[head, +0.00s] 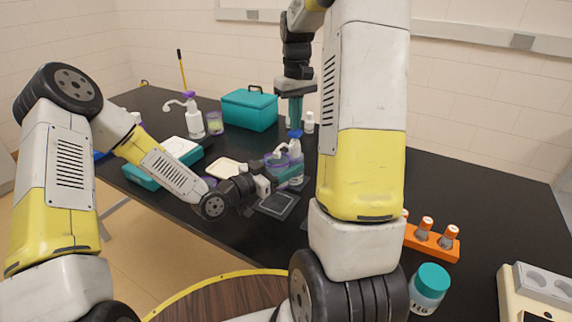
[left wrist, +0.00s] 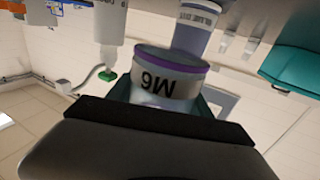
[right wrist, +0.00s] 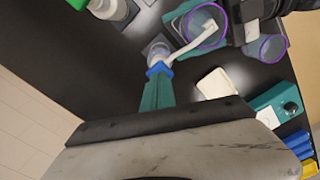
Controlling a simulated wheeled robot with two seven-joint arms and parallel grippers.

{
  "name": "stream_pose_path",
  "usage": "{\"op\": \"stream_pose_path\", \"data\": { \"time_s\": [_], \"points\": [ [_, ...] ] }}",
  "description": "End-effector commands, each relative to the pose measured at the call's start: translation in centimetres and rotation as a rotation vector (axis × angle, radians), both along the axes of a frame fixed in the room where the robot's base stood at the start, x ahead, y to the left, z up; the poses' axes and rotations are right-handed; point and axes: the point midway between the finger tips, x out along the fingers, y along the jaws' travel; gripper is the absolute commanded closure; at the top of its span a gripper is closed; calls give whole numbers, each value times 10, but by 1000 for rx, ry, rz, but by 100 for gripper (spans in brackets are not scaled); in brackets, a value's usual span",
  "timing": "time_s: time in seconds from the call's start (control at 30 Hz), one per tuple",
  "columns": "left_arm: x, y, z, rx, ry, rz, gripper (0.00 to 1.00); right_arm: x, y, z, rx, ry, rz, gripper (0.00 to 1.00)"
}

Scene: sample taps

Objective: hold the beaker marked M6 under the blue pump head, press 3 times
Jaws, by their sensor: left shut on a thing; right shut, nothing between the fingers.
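The beaker marked M6 (left wrist: 160,85) has a purple rim; its lettering is upside down in the left wrist view. My left gripper (head: 266,184) is shut on it beside the pump bottle. In the right wrist view the white spout (right wrist: 188,45) of the blue pump head (right wrist: 158,70) reaches over the open beaker (right wrist: 222,38). The blue pump head (head: 295,134) tops a pale bottle partly hidden by the beaker and gripper in the head view. My right gripper (head: 295,122) is shut and empty, its teal fingertips right above the pump head; whether they touch is unclear.
A purple-headed pump bottle (head: 194,118), a beaker with yellowish contents (head: 214,123) and a teal box (head: 249,110) stand further back. A white dish (head: 224,168) lies near my left gripper. An orange rack (head: 433,241) and a teal-lidded jar (head: 429,288) are at right.

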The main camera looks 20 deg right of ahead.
Motion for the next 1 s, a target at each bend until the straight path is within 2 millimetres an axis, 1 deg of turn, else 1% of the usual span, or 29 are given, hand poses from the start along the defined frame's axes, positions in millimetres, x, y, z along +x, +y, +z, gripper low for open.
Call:
{"op": "stream_pose_path", "data": {
  "time_s": [0.53, 0.83, 1.0],
  "points": [
    [0, 0, 0, -1, 0, 0, 87, -1, 0, -16, 0, 1, 0, 100],
    [0, 0, 0, -1, 0, 0, 87, -1, 0, -15, 0, 1, 0, 100],
    [0, 0, 0, -1, 0, 0, 87, 0, 0, -7, 0, 0, 0, 100]
  ]
}}
